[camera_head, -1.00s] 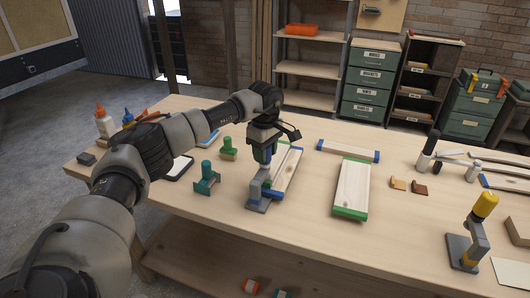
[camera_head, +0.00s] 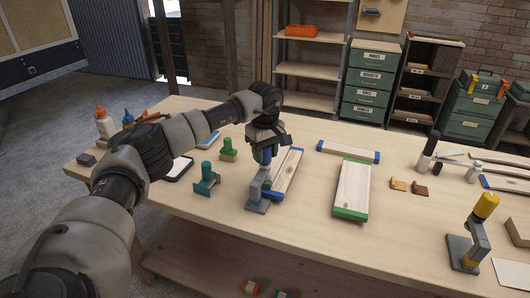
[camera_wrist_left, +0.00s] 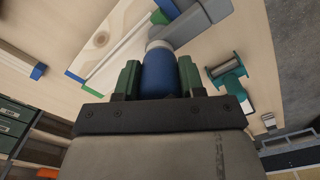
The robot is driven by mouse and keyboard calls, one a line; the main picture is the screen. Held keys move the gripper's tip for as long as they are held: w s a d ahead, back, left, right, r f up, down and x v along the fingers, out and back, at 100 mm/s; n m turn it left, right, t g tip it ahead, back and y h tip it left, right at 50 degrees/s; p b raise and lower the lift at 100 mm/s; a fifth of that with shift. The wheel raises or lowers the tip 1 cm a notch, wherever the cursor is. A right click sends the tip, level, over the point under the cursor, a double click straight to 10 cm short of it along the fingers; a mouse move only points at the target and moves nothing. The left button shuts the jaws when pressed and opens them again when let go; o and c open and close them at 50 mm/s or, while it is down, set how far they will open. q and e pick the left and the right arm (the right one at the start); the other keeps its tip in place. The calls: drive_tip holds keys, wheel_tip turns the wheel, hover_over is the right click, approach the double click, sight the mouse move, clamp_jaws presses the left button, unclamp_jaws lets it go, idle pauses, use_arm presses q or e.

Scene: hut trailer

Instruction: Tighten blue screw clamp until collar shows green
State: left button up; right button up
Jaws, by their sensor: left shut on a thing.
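The blue screw clamp has a grey body (camera_head: 258,203) and stands on the bench left of centre. Its blue handle (camera_wrist_left: 160,75) points up toward my left gripper (camera_wrist_left: 159,74). The gripper is shut on this handle, with one green finger on each side. A pale grey-white collar (camera_wrist_left: 158,45) shows beyond the handle in the left wrist view; I see no green on it. In the head view my left gripper (camera_head: 264,154) comes down over the clamp and hides most of the handle and the collar. My right gripper is not in view.
A board with blue ends (camera_head: 287,172) lies right beside the clamp. Green clamps (camera_head: 206,180) stand to its left. A green-ended board (camera_head: 352,187) lies to the right, and a yellow-handled clamp (camera_head: 471,240) stands at far right. Clear bench lies in front.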

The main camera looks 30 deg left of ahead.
use_arm(q)
drive_tip(key=o, duration=0.9)
wheel_tip(320, 180, up, 11)
drive_tip(key=shift+f+b, duration=0.1)
drive_tip(key=shift+b, duration=0.7)
